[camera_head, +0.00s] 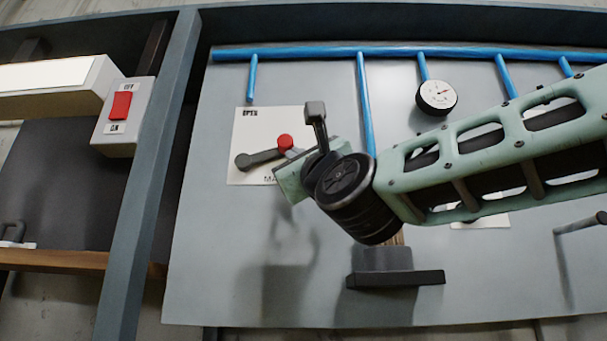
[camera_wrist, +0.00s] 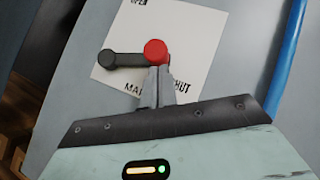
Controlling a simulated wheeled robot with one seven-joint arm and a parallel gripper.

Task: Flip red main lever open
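The red main lever is a dark grey arm on a white plate (camera_wrist: 190,32), with a round red knob (camera_wrist: 155,52) at its right end. Its pivot (camera_wrist: 109,58) is at the left end, and the arm lies about level in the wrist view. In the head view the red knob (camera_head: 284,142) shows just left of my gripper (camera_head: 294,154). In the wrist view my gripper's (camera_wrist: 160,72) two grey fingers are close together, with their tips right at the knob's lower edge. The knob is not seen between them. Whether they touch it is unclear.
The plate reads OPEN at the top and SHUT at the bottom. Blue pipes (camera_head: 363,100) and a round gauge (camera_head: 437,96) are on the panel. A red switch (camera_head: 121,105) is at the left. A dark handle (camera_head: 396,279) sticks out below my wrist.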

